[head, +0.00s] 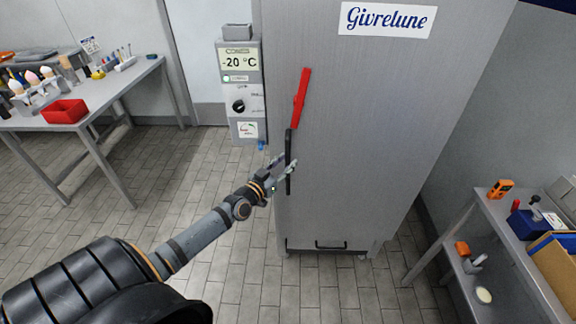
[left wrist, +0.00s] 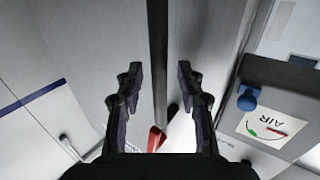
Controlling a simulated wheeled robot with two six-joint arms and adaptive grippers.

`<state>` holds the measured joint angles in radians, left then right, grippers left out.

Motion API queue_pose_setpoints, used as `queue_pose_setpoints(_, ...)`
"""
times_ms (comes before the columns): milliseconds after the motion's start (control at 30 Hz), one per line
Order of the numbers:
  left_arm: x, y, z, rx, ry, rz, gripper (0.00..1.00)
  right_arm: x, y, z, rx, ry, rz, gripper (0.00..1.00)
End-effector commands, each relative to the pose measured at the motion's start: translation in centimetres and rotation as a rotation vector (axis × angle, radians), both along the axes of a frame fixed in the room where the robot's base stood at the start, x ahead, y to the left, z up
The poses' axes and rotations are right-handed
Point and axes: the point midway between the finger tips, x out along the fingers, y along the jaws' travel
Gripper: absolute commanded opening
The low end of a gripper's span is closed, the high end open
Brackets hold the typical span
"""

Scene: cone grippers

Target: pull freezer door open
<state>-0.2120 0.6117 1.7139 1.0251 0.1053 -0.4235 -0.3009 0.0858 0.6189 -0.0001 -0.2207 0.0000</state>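The freezer (head: 370,130) is a tall grey cabinet with a "Givrelune" label, and its door looks shut. A black vertical handle (head: 289,141) runs along the left side of its front, below a red lever (head: 301,98). My left gripper (head: 285,168) is at the lower half of the handle. In the left wrist view, my left gripper (left wrist: 160,77) has its fingers spread, and the black handle (left wrist: 158,50) passes between them with a gap on each side. A red piece (left wrist: 155,138) shows below it. My right gripper is not in view.
A grey control box (head: 240,90) reading -20 °C is left of the freezer. A workbench (head: 125,80) with a red bin (head: 64,111) stands at the left. A low shelf table (head: 490,215) stands at the right. The tiled floor (head: 160,165) left of the freezer is clear.

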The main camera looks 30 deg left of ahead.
Motion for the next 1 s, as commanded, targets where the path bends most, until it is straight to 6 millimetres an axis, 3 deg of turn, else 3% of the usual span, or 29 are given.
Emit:
queue_pose_setpoints(167, 1.7, -0.1, -0.1, 0.0, 0.0, 0.0, 0.38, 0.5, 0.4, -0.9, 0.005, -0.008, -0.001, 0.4)
queue_pose_setpoints(433, 1.9, -0.1, 0.0, 0.001, 0.002, 0.0, 0.38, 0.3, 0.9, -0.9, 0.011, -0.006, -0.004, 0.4)
queue_pose_setpoints(733, 1.8, -0.1, 0.0, 0.001, 0.002, 0.0, 0.0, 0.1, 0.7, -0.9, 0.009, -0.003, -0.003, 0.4)
queue_pose_setpoints(1000, 1.8, -0.1, 0.0, 0.0, 0.002, 0.0, 0.0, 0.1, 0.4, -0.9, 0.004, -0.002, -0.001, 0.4)
